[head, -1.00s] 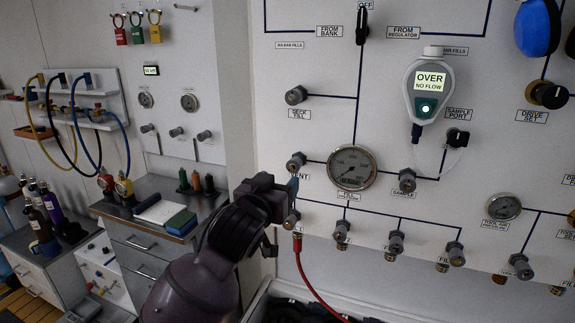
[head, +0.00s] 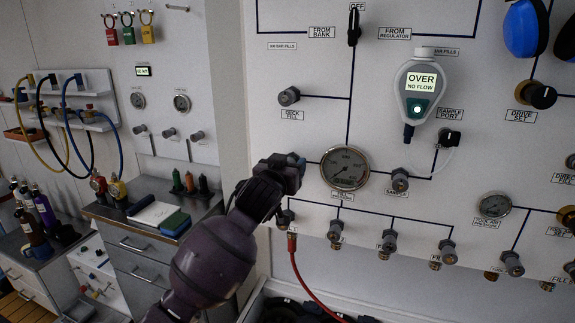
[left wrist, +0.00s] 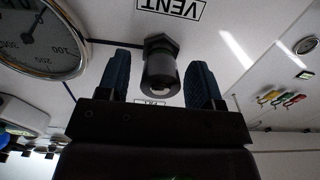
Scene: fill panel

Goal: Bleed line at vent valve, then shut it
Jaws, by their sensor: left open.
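The vent valve is a dark grey round knob (left wrist: 160,72) with a pale end, below the upside-down VENT label (left wrist: 171,8) in the left wrist view. My left gripper (left wrist: 160,88) is open, with one blue finger on each side of the knob and a visible gap on both sides. In the head view my left gripper (head: 292,172) is up at the panel and hides the vent knob. A round gauge (head: 345,168) just right of it has its needle toward the lower left. My right gripper is not in view.
A red hose (head: 297,262) hangs from the fitting below my gripper. A sample knob (head: 400,180) sits right of the gauge, and several fill knobs line the row below. A hung meter (head: 420,92) reads OVER, NO FLOW. A grey cabinet (head: 150,250) stands at left.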

